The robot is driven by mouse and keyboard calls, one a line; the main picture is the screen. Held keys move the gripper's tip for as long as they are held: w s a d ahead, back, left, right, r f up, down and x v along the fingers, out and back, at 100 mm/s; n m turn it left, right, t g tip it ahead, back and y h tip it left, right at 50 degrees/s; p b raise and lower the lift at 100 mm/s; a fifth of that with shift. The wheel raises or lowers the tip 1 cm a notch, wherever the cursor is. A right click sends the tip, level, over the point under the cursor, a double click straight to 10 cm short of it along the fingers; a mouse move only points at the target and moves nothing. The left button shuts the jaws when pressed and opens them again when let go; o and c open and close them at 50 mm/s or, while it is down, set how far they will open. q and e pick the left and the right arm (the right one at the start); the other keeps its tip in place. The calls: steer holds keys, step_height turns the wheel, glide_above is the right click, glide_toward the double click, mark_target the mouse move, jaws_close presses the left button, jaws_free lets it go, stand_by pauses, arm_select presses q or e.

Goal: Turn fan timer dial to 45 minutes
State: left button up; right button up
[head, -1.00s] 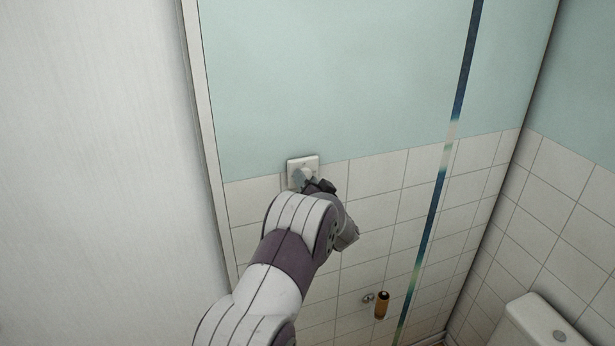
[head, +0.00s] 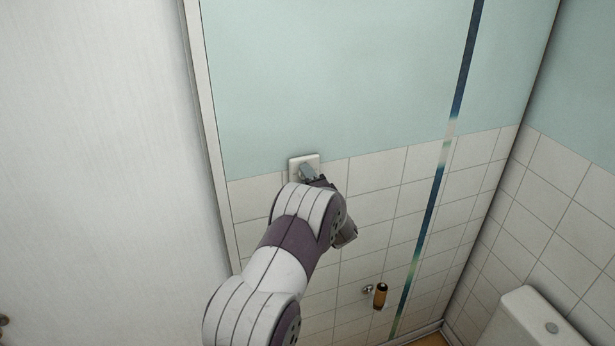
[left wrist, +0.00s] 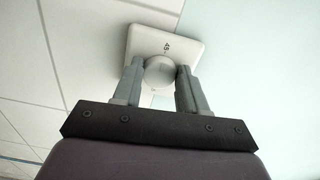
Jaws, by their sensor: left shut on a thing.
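The fan timer is a white square plate (head: 296,164) on the wall, at the top edge of the white tiles. In the head view my left gripper (head: 309,174) is at the plate, and the arm hides much of the dial. My right gripper is not in view.
A pale door or panel with a white frame edge (head: 200,110) stands left of the timer. An orange-brown cylinder (head: 380,295) on a small metal fitting juts from the tiles lower right. A white toilet cistern (head: 530,315) is at the lower right corner.

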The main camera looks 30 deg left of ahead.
arm_select(q)
steer(key=shift+f+m, duration=0.1)
steer(key=shift+m, duration=0.5)
steer(key=o, duration=0.9)
steer(key=shift+o, duration=0.7)
steer(key=shift+w, duration=0.1)
steer(key=shift+d, duration=0.1)
steer(key=b+v, duration=0.6)
steer(key=v, duration=0.6)
steer(key=shift+s+d, duration=0.15)
steer(key=shift+s, duration=0.15)
